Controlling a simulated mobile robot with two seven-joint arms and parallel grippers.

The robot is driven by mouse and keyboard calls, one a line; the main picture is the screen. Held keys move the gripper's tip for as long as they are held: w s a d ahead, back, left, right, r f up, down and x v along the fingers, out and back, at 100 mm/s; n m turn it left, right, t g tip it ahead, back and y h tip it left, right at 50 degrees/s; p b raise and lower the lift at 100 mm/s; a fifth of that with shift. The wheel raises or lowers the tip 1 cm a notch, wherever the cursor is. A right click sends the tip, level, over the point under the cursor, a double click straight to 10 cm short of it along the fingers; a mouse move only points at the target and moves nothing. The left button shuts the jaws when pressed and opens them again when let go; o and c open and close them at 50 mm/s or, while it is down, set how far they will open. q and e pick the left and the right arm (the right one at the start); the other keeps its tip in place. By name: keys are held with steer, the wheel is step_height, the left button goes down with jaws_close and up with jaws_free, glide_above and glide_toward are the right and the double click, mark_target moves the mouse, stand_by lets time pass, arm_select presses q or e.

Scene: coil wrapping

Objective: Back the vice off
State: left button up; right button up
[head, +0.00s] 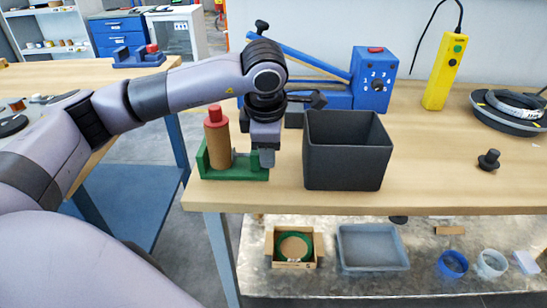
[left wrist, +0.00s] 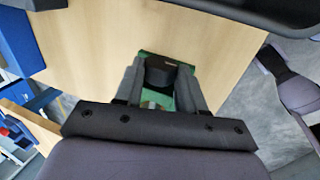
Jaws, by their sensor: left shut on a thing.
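The green vice (head: 235,174) sits at the left front corner of the workbench. A brown cylinder (head: 217,146) with a red cap (head: 215,114) stands upright in it. My left gripper (head: 266,158) points down at the vice's right end. In the left wrist view, its two fingers (left wrist: 160,88) are closed on a black knob (left wrist: 162,68) above the green body (left wrist: 150,54). The knob is hidden behind the gripper in the head view. How far the jaw stands from the cylinder is hard to tell. My right gripper is not in view.
A dark open box (head: 345,155) stands just right of my left gripper. A blue machine (head: 372,80) with a lever is behind it. A yellow control box (head: 444,72), a black tray with coils (head: 505,120) and a small black piece (head: 489,160) are farther right. Bench between is clear.

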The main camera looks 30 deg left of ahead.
arm_select(q)
steer(key=shift+s+f+t+y+b, duration=0.15)
steer(key=shift+f+t+y+b, duration=0.3)
steer(key=shift+b, duration=1.05)
steer(key=shift+s+t+y+b, duration=0.1)
steer(key=shift+t+y+b, duration=0.15)
steer(key=shift+t+b, duration=0.8)
steer(key=shift+d+r+y+b, duration=0.15)
steer(key=shift+y+b, duration=0.15)
steer(key=shift+b, duration=0.6)
steer(key=shift+s+r, duration=0.1)
steer(key=shift+r, duration=0.05)
steer(key=o, duration=0.6)
